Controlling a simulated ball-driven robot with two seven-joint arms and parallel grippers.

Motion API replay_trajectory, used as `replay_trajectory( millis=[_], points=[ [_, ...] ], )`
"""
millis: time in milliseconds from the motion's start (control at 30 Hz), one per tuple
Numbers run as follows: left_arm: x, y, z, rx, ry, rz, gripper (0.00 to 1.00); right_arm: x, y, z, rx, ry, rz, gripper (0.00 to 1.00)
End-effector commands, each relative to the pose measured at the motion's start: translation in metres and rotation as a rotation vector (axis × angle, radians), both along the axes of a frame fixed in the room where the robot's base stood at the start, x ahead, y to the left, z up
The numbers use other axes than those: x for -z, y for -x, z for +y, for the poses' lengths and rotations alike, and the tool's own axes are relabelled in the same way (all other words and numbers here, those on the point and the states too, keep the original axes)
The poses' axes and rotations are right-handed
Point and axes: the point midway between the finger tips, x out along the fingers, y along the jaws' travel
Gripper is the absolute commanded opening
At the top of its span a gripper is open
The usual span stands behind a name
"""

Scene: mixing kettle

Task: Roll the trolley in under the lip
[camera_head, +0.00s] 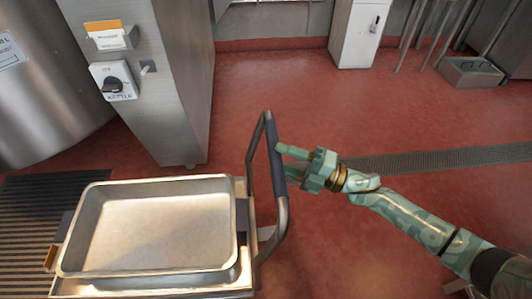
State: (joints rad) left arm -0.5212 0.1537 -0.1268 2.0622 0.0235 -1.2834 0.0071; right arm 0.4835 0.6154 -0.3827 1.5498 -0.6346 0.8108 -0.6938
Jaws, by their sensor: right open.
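The trolley (243,277) stands at the lower left, with an empty shallow metal tray (160,225) on its top. Its upright push handle (276,155) with a dark grip rises on the right side. My right gripper (283,160) is open at the handle, with its fingers pointing left around or beside the dark grip; I cannot tell whether they touch it. The kettle (45,95) is a large steel vessel at the upper left, cut by the frame edge. Its lip is not in view. My left gripper is not in view.
A steel column (185,80) with a switch box (113,82) stands behind the trolley. A dark floor grating (40,215) lies left of the trolley. A drain strip (440,158) crosses the floor at right. A white cabinet (357,35) stands at the back. Red floor is clear between.

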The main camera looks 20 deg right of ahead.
Motion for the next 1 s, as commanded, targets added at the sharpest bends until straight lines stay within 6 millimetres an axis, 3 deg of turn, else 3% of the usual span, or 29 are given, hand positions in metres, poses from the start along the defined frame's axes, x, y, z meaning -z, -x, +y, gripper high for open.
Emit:
replay_trajectory(
  millis=[233,600,767,800,1000],
  points=[
    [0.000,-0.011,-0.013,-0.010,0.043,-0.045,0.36,-0.005,-0.023,0.028,0.000,-0.001,0.002,0.49],
    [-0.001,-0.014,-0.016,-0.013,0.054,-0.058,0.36,-0.008,-0.026,0.032,0.001,-0.001,0.001,0.49],
    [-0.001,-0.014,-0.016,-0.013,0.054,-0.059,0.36,-0.007,-0.026,0.032,0.001,-0.001,0.001,0.04],
    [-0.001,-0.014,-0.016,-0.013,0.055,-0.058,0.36,-0.007,-0.026,0.032,0.001,0.000,0.002,0.00],
    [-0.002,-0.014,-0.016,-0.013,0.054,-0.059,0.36,-0.008,-0.024,0.035,0.001,-0.001,0.001,0.00]
  ],
)
